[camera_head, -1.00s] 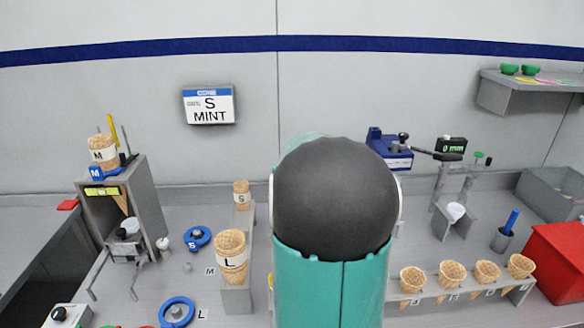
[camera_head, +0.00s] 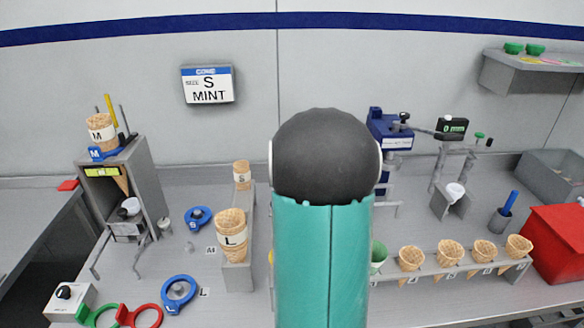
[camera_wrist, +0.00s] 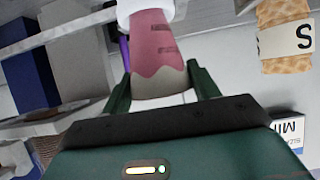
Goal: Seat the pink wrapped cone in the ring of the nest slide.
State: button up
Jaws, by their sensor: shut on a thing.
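In the wrist view the pink wrapped cone (camera_wrist: 153,50) sits between the two green fingers of my gripper (camera_wrist: 158,88), which is shut on it. Its wrap has a wavy edge above a pale grey-brown band near the fingers. The far end of the cone runs up to a white piece (camera_wrist: 140,8) at the top edge; I cannot tell whether they touch. In the head view my own arm hides the gripper and the pink cone. I cannot make out the nest slide's ring in either view.
A navy-blue device (camera_head: 388,125) with a lever stands behind my arm. A green-wrapped cone (camera_head: 378,262) and several plain cones stand in a rack (camera_head: 470,268) at right. Stacked cones marked L (camera_head: 231,238) and S (camera_head: 242,176) stand at left. A red box (camera_head: 556,243) is far right.

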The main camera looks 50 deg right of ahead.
jog(key=shift+f, duration=0.25)
jog(key=o, duration=0.8)
jog(key=shift+a+r, duration=0.1)
jog(key=v, duration=1.3)
jog(key=shift+s+a+r, duration=0.1)
jog(key=shift+s+a, duration=0.1)
jog(key=shift+s, duration=0.05)
